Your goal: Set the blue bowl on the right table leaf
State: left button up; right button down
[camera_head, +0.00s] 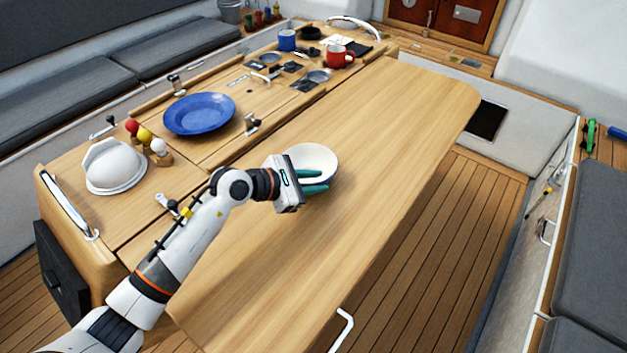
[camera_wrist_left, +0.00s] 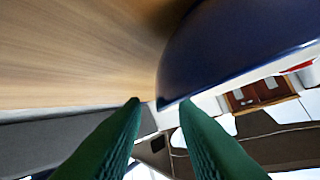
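The blue bowl (camera_head: 318,157) has a white inside. It appears upright on the right table leaf (camera_head: 385,150), right of the long seam; contact under it is hidden. Its dark blue outer wall (camera_wrist_left: 235,45) fills the upper right of the left wrist view. My left gripper (camera_head: 322,181) is at the near side of the bowl, with its green fingers apart. One finger shows over the white inside and the other lower, by the near rim. In the left wrist view the bowl's edge reaches between the fingertips (camera_wrist_left: 160,103), with gaps around it. My right gripper is not in view.
A blue plate (camera_head: 199,113), a white bowl-like stack (camera_head: 114,165) and condiment shakers (camera_head: 145,136) are on the table's left part. A red mug (camera_head: 340,56) and a blue mug (camera_head: 287,40) stand at the far end. The right leaf is otherwise clear.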

pick_arm(q)
jog(key=shift+r, duration=0.15)
jog(key=b+v, duration=0.3)
jog(key=v, duration=0.9)
